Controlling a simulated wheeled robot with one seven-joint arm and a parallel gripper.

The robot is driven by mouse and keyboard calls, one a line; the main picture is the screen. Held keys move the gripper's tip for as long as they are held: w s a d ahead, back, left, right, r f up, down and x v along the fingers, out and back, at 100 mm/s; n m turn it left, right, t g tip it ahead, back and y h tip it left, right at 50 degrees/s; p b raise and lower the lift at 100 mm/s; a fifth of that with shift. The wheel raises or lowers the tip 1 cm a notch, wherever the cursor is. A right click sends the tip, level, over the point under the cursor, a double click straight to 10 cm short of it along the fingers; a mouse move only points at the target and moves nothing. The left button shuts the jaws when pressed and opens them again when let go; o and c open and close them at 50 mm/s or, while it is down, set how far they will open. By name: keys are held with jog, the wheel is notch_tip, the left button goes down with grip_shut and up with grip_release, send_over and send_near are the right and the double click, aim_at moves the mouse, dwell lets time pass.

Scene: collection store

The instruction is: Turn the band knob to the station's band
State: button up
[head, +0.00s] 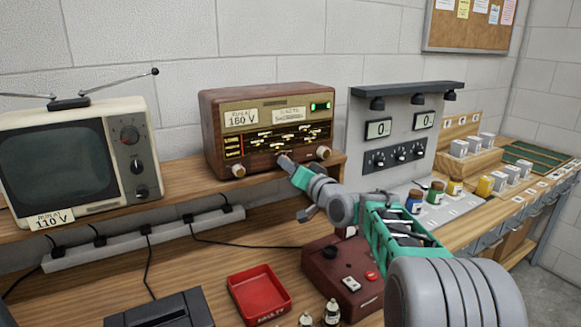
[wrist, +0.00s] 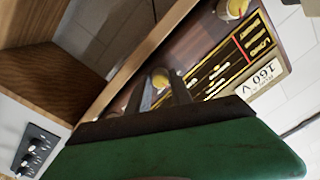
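The brown wooden radio (head: 215,110) stands on the raised shelf. Its dial is lit in yellow, with a column of band names at the left (head: 233,147). A card on its front (head: 290,114) bears small text that I cannot read surely. A pale knob (head: 238,170) sits at the lower left and another (head: 323,152) at the lower right. My gripper (head: 284,160) reaches the radio's lower front between them. In the wrist view a pale knob (wrist: 160,78) shows between my two fingertips; whether they press on it is unclear. The left knob (wrist: 232,8) stands apart.
An old television (head: 55,160) stands left of the radio. A grey meter panel (head: 370,150) stands close to the right, behind my arm. Below are a red tray (head: 259,314), a dark red box (head: 325,258) and a power strip (head: 140,240).

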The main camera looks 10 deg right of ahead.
jog(key=o, duration=0.4)
jog(key=b+v, duration=0.1)
jog(key=v, duration=0.6)
jog(key=shift+s+d+b, duration=0.1)
jog(key=shift+s+b, duration=0.2)
jog(key=shift+s, duration=0.1)
